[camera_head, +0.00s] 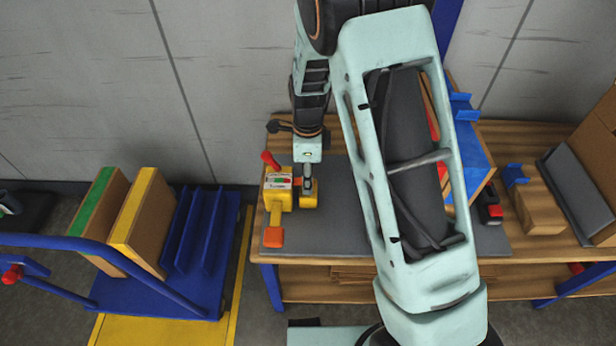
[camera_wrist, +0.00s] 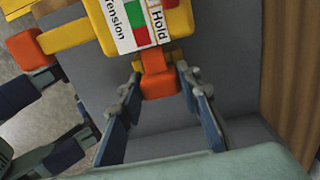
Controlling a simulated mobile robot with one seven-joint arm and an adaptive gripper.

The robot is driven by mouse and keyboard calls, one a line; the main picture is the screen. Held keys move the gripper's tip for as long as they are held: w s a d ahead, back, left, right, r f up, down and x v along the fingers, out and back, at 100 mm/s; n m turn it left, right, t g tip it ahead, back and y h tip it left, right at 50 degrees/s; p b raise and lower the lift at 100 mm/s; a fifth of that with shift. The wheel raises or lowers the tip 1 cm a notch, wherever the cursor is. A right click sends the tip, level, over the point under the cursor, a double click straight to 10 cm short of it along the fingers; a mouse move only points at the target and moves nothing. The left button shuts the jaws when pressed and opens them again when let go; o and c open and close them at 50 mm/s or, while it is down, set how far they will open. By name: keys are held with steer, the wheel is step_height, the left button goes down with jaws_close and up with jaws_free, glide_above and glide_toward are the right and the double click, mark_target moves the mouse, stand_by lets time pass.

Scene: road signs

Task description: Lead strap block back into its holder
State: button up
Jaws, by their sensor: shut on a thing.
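A yellow tool (camera_head: 278,199) with a red lever and a label stands on the grey mat at the left of the bench. Its label, reading "Tension" and "Hold", shows in the wrist view (camera_wrist: 137,22). My gripper (camera_head: 308,185) points down just right of the tool. In the wrist view its two fingers (camera_wrist: 162,92) are on either side of an orange block (camera_wrist: 159,83) and are shut on it. The block is close against the tool's yellow body; whether it is seated there I cannot tell. A second orange part (camera_head: 275,237) is at the tool's front.
A blue cart (camera_head: 206,300) with upright boards stands left of the bench. The grey mat (camera_head: 345,235) is bare in front of my gripper. A red and black item (camera_head: 490,208) and a wooden block (camera_head: 538,205) are at the right. My arm hides the bench's middle.

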steer(key=shift+f+b, duration=0.4)
steer(key=shift+f, duration=0.2)
stand_by(0.4)
steer(key=o, duration=1)
step_height(320, 180, up, 12)
